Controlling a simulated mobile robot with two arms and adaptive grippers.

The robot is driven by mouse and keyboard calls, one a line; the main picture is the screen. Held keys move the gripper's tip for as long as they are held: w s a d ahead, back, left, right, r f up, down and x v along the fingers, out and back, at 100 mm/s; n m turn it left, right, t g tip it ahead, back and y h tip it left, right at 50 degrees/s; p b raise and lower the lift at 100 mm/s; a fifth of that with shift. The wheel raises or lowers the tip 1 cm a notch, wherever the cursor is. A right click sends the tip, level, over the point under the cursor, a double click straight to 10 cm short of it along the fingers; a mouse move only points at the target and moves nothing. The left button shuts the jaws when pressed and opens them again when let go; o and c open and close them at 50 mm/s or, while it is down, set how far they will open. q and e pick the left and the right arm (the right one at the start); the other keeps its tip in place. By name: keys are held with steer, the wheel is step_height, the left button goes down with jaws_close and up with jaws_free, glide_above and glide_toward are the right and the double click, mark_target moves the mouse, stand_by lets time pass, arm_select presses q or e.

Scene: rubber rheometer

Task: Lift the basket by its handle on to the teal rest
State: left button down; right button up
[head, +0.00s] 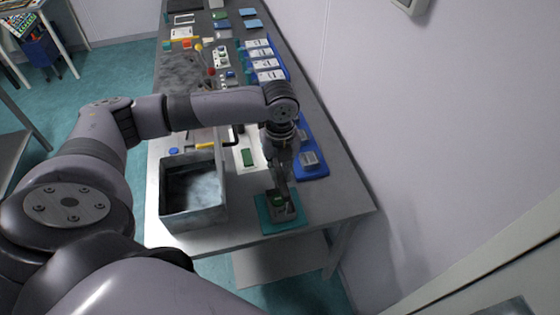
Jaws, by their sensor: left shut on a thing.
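The small dark grey basket (287,214) is at the near right of the table, with a green piece (279,201) in it. It is over the teal rest (298,224), a flat square pad whose edges show around it. I cannot tell whether the basket touches the pad or hangs just above it. My left gripper (283,188) points down from above and is shut on the basket's handle, which it mostly hides. My right gripper is not in view.
A large open grey box (193,219) stands left of the teal rest. Blue trays (312,172) with grey and white blocks line the right side of the table. The wall (400,110) is close on the right.

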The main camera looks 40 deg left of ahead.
arm_select(q)
steer(key=shift+f, duration=0.1)
steer(key=c, duration=1.4)
jaws_free()
steer(key=shift+c, duration=0.2)
step_height(320, 180, up, 12)
